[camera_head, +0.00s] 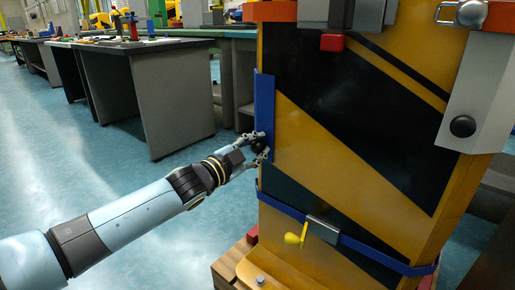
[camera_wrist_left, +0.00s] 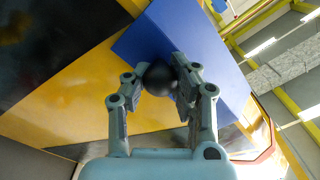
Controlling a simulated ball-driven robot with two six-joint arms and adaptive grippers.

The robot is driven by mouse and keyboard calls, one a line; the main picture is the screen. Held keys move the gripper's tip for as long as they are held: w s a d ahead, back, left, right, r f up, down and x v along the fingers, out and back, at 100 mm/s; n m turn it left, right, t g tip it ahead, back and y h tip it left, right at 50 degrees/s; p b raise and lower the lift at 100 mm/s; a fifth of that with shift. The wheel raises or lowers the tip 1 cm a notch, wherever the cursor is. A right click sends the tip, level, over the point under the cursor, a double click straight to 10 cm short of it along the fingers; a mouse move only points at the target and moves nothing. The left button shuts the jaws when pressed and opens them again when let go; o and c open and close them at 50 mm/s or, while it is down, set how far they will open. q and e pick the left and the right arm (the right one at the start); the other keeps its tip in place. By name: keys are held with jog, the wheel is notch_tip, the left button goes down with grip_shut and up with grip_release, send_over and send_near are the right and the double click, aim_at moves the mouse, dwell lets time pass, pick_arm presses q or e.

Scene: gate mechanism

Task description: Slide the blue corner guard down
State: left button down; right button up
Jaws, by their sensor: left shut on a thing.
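The blue corner guard (camera_head: 264,95) is an upright strip on the left front edge of the yellow and black gate block (camera_head: 345,120). In the left wrist view the guard (camera_wrist_left: 205,45) shows as a broad blue face with a round black knob (camera_wrist_left: 158,78) on it. My left gripper (camera_head: 260,145) is at the lower part of the guard. Its fingers (camera_wrist_left: 165,82) are shut on the black knob, one on each side. My right gripper is not in view.
A blue strap (camera_head: 350,240) with a metal buckle and a yellow lever (camera_head: 294,238) runs around the block below the guard. A red block (camera_head: 332,42) and a grey plate with a black knob (camera_head: 463,126) are higher up. Workbenches stand behind left; the floor at left is clear.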

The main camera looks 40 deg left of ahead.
pick_arm(q)
jog(key=shift+s+f, duration=0.2)
jog(key=shift+f, duration=0.25)
jog(key=c, duration=1.6)
grip_release()
jog(key=o, duration=0.5)
jog(key=shift+o, duration=0.6)
jog(key=shift+r, duration=0.2)
jog(key=s, duration=1.2)
jog(key=shift+a, duration=0.45)
